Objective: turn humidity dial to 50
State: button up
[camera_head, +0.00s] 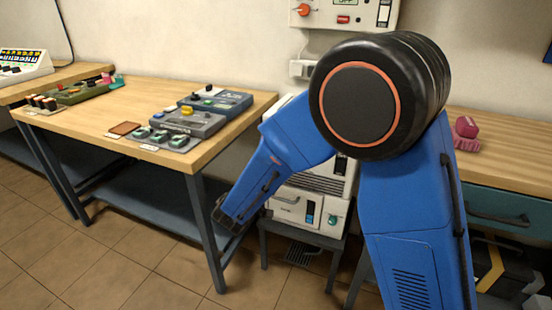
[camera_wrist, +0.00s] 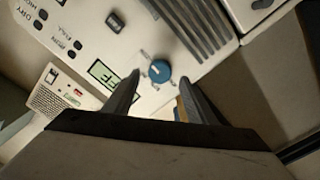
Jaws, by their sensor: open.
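The humidity dial, a round blue knob (camera_wrist: 159,71), sits on a pale panel in the wrist view. My gripper (camera_wrist: 159,83) is open, with one dark finger to each side of the dial. The dial lies between the fingertips in the picture; I cannot tell how far beyond them it is, and no contact shows. A small greenish display (camera_wrist: 107,75) beside it seems to read OFF. Small scale marks surround the dial, too blurred to read.
The panel also bears a dark switch (camera_wrist: 115,22), small indicators at left and vent slots at right. A perforated pale unit (camera_wrist: 47,103) is beside it. In the head view, a wooden bench (camera_head: 80,124) with devices stands left, and a white wall box (camera_head: 345,14) hangs above.

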jog(key=shift+x, duration=1.5)
jog(key=c, duration=1.1)
jog(key=shift+o, duration=0.3)
jog(key=n, duration=2.3)
jog(key=shift+f+n, duration=0.3)
